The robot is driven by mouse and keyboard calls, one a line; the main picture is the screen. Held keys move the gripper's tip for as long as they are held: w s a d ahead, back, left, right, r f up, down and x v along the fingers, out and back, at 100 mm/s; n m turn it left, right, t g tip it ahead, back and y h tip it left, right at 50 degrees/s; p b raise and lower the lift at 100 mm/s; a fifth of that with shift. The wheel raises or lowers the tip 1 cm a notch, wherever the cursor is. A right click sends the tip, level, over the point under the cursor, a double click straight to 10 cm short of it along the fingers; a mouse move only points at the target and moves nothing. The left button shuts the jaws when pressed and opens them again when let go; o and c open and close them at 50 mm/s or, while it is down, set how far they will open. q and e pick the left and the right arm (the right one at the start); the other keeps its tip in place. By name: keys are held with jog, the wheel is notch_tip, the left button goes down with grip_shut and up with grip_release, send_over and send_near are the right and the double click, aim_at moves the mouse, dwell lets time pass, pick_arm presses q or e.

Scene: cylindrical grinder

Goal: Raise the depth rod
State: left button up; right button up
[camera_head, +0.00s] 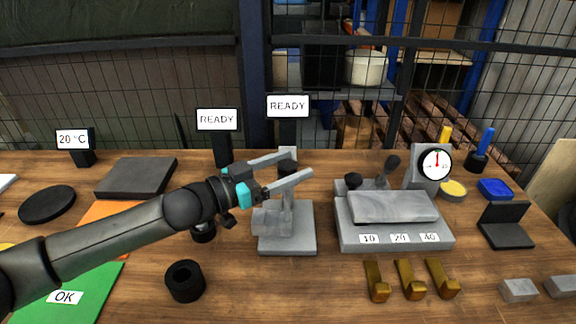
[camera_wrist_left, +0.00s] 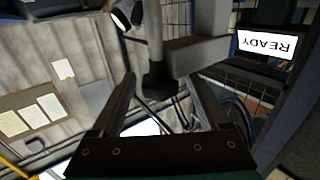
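A grey stand (camera_head: 302,243) with an upright column stands on the table, left of centre. A dark round knob (camera_head: 287,167), which I take for the top of the depth rod, sits near the column's top; in the left wrist view a black knob (camera_wrist_left: 158,82) shows below a grey arm. My left gripper (camera_head: 305,163) is open, its two fingers on either side of the knob. In the left wrist view the fingers of the gripper (camera_wrist_left: 163,90) are apart, with gaps beside the knob. The rod's lower part is partly hidden by my gripper. My right gripper is not in view.
Two READY signs (camera_head: 217,120) stand behind. A grey block fixture (camera_head: 395,237) marked 10, 20, 40 and a dial gauge (camera_head: 435,165) stand to the right. Brass hooks (camera_head: 411,280) lie in front of the fixture. A black ring (camera_head: 185,281) lies below my left arm, near a green OK mat (camera_head: 95,285).

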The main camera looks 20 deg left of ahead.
pick_arm(q)
grip_shut()
dwell(0.4)
dwell(0.8)
